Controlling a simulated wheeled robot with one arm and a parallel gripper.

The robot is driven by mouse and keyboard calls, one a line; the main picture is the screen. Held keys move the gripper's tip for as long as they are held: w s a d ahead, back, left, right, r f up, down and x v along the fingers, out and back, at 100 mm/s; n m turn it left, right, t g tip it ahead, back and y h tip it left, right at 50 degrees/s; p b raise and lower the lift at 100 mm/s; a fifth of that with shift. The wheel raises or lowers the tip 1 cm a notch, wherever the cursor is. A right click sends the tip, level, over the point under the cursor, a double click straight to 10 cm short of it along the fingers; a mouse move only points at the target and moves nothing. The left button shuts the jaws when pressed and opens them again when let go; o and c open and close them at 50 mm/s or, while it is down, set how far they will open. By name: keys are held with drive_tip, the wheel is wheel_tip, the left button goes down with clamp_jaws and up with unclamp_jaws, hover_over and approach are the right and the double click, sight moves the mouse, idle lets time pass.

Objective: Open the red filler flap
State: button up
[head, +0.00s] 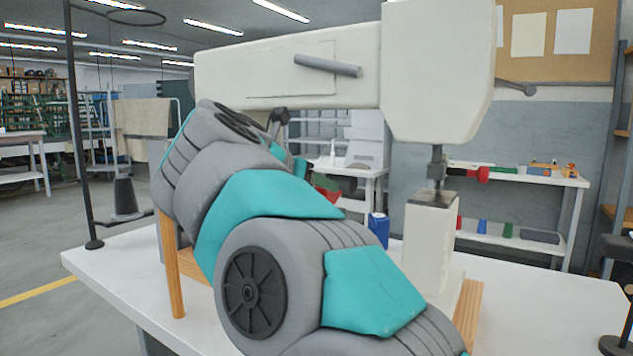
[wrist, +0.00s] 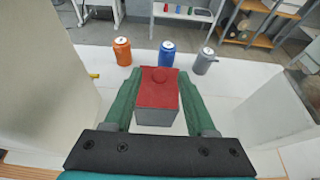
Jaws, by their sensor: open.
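The red filler flap (wrist: 158,92) lies flat and closed on top of a small grey box (wrist: 155,117), with a round red knob (wrist: 159,75) near its far edge. My gripper (wrist: 159,73) is open, with one green finger along each side of the flap and knob. I cannot tell whether either finger touches the box. In the head view, my arm hides most of the box; a bit of red (head: 324,184) shows beyond my arm beside dark green finger parts.
Orange (wrist: 122,51), blue (wrist: 167,53) and grey (wrist: 204,61) bottles stand beyond the box on the white table (head: 560,300). The cream press body (head: 440,70) rises above, with its post (head: 428,245) at right. Clear tabletop lies between the box and bottles.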

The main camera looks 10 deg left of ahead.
drive_tip(key=shift+w, duration=0.1)
clamp_jaws()
idle(0.4)
